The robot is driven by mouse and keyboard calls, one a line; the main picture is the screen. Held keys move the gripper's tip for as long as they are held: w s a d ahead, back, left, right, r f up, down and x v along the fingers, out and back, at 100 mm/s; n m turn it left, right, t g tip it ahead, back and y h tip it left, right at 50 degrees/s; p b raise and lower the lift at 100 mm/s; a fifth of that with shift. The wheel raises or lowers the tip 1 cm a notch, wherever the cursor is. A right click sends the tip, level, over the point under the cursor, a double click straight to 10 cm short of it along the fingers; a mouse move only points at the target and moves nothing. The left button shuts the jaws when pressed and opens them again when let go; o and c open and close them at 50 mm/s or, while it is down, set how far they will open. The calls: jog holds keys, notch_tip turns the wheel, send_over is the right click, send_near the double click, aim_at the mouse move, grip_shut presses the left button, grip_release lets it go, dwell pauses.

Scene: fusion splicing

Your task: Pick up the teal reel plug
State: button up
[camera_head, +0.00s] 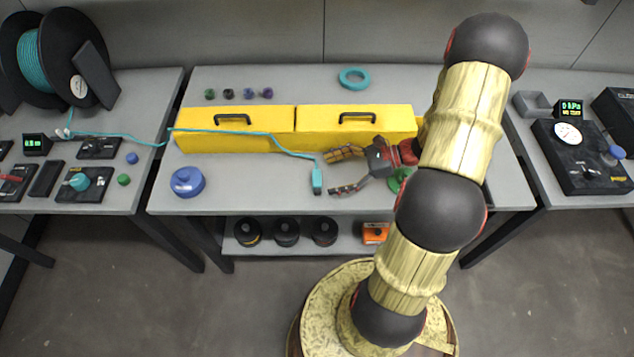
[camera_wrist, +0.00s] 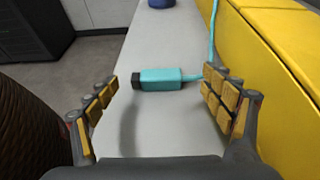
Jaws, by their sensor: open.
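The teal reel plug (camera_head: 317,181) lies on the front part of the middle table, at the end of a thin teal cable. It has a dark tip toward the front edge. In the wrist view the plug (camera_wrist: 162,79) lies crosswise ahead of my gripper, its cable running off from its right end. My gripper (camera_head: 338,172) is open and empty, just right of the plug in the head view. In the wrist view its padded fingers (camera_wrist: 158,98) stand wide apart, with the plug between and beyond them; I cannot tell exactly how high they are above the table.
A yellow box with two handles (camera_head: 240,142) stands directly behind the plug. A blue lidded pot (camera_head: 187,181) is to the left. The teal cable (camera_head: 120,138) crosses from the black reel (camera_head: 60,95) over the box front. A teal ring (camera_head: 354,77) lies behind.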

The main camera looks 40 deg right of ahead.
aim_at(315, 180)
jog(key=x, duration=0.1)
jog(key=b+x, duration=0.1)
jog(key=x, duration=0.1)
jog(key=b+x, duration=0.1)
jog(key=shift+s+a+f, duration=0.15)
jog(key=shift+a+f, duration=0.1)
jog(key=shift+a, duration=0.2)
jog(key=shift+r, duration=0.1)
jog(key=shift+c, duration=0.5)
jog(key=c, duration=1.1)
jog(key=shift+c, duration=0.7)
